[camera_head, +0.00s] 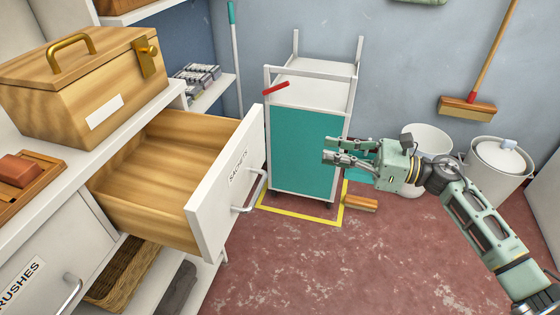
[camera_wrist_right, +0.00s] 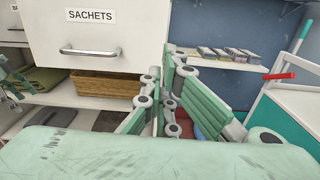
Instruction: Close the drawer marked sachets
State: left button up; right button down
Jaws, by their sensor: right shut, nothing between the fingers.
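The drawer marked SACHETS (camera_head: 229,190) is pulled far out of the white cabinet. Its wooden inside is empty where I can see it. The white front carries the label and a metal bar handle (camera_head: 250,194). In the right wrist view the drawer front (camera_wrist_right: 140,30) and its handle (camera_wrist_right: 91,52) stand ahead, to the upper left. My right gripper (camera_head: 328,151) is shut and empty, in the air to the right of the drawer front, apart from it. A pale green piece at the left edge of the right wrist view looks like part of my left gripper; its fingers are unclear.
A wooden box with a brass handle (camera_head: 85,85) stands on the counter above the drawer. A teal and white cart (camera_head: 305,150) stands behind, on a yellow floor outline. White bins (camera_head: 497,165) stand at right. The red floor before the drawer is clear.

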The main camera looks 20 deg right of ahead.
aim_at(263, 142)
jog(key=x, duration=1.2)
jog(key=shift+a+r+p, duration=0.1)
jog(key=shift+a+p, duration=0.25)
jog(key=shift+a, duration=0.05)
pick_arm(q)
jog(key=shift+r, duration=0.45)
pick_arm(e)
jog(key=shift+w+a, duration=0.4)
jog(key=shift+a, duration=0.2)
